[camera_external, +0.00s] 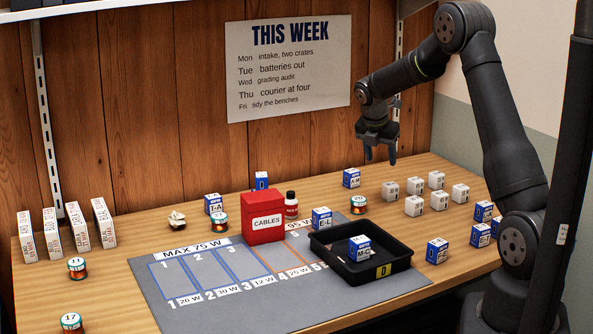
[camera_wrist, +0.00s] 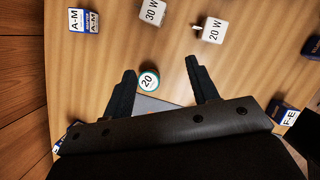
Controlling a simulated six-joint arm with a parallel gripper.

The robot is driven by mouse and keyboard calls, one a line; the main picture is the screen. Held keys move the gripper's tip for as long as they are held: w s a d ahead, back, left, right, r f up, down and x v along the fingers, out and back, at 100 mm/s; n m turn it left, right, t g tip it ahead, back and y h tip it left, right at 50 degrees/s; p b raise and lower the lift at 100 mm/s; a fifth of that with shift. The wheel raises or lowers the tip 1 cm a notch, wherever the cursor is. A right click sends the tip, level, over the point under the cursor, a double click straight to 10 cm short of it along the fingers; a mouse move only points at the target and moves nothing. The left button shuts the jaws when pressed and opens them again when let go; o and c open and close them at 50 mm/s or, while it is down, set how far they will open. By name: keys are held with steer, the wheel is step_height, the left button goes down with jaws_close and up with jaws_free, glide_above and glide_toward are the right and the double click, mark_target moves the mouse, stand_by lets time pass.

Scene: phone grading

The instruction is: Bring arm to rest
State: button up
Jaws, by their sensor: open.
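My gripper (camera_external: 380,154) hangs in the air above the back right part of the bench, its jaws pointing down and apart. In the wrist view my gripper (camera_wrist: 160,82) has its two dark fingers spread with nothing held between them. A round tin marked 20 (camera_wrist: 149,79) shows between the fingers, but it stands on the bench below. My arm bends from its base at the right, up and over to the gripper.
A black tray (camera_external: 402,263) holds a blue-and-white box (camera_external: 359,248). A red CABLES box (camera_external: 264,216) stands on the grey mat (camera_external: 185,311). Several white cubes (camera_external: 414,205) stand right of the gripper. A blue A-M box (camera_external: 351,178) stands near below it.

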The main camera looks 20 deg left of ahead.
steer(key=s+d+f+m+h, duration=0.1)
steer(key=s+d+f+m, duration=0.1)
steer(key=d, duration=0.6)
steer(key=s+d+f+m+h, duration=0.1)
steer(key=s+d+f+m, duration=0.1)
steer(key=s+d+m, duration=0.3)
steer(key=shift+s+d+f+g, duration=0.2)
steer(key=shift+d+g, duration=0.2)
steer(key=shift+d, duration=1.75)
